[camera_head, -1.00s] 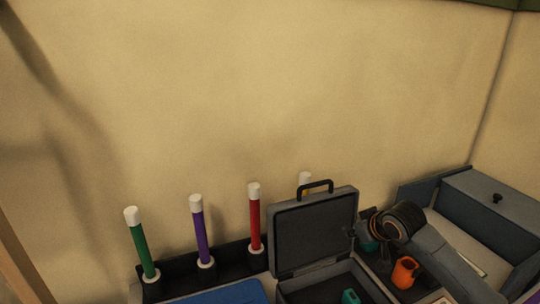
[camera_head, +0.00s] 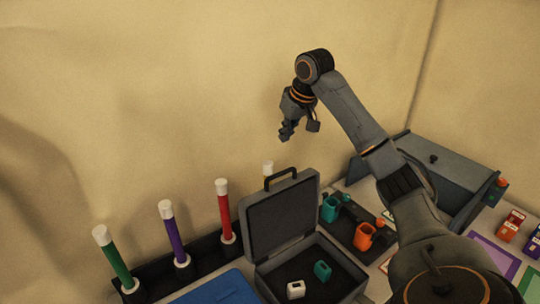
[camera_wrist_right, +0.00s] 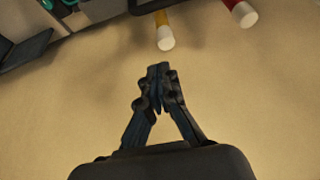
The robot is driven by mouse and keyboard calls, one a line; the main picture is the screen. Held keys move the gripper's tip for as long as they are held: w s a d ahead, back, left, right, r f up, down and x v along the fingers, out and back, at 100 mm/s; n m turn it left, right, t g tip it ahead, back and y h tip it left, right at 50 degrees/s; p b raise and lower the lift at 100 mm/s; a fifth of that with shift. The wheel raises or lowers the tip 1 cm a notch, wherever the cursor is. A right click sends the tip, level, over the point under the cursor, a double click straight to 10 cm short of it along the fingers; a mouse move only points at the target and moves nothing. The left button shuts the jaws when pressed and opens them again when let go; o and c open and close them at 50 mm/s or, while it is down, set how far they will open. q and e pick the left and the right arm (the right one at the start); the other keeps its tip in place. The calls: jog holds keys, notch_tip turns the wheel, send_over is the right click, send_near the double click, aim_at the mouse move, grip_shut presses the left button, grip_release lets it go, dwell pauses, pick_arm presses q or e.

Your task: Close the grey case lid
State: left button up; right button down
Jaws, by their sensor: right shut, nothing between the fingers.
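The grey case (camera_head: 310,268) stands open on the table in the head view. Its lid (camera_head: 280,213) is raised upright at the back, with a dark handle (camera_head: 281,178) on its top edge. A teal item (camera_head: 322,270) and a white item (camera_head: 296,289) lie inside the case. My right gripper (camera_head: 298,133) is above and behind the raised lid, apart from it. In the right wrist view its fingers (camera_wrist_right: 158,88) meet at the tips with nothing between them. My left gripper is not in view.
Green (camera_head: 117,262), purple (camera_head: 174,235) and red (camera_head: 224,212) white-capped sticks stand in a dark rack left of the case. A blue item (camera_head: 222,288) lies in front. Teal (camera_head: 329,208) and orange (camera_head: 364,236) items and a grey box (camera_head: 450,180) are at right.

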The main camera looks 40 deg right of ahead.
jog(key=p, duration=0.6)
send_over(287, 178)
notch_tip(287, 178, down, 9)
jog(key=shift+d, duration=0.15)
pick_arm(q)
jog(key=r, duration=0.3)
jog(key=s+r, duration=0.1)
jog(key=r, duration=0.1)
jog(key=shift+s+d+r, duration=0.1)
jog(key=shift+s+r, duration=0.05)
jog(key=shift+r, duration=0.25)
pick_arm(e)
jog(key=shift+w+f, duration=0.1)
jog(key=shift+w, duration=0.05)
pick_arm(q)
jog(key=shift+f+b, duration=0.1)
jog(key=shift+b, duration=0.2)
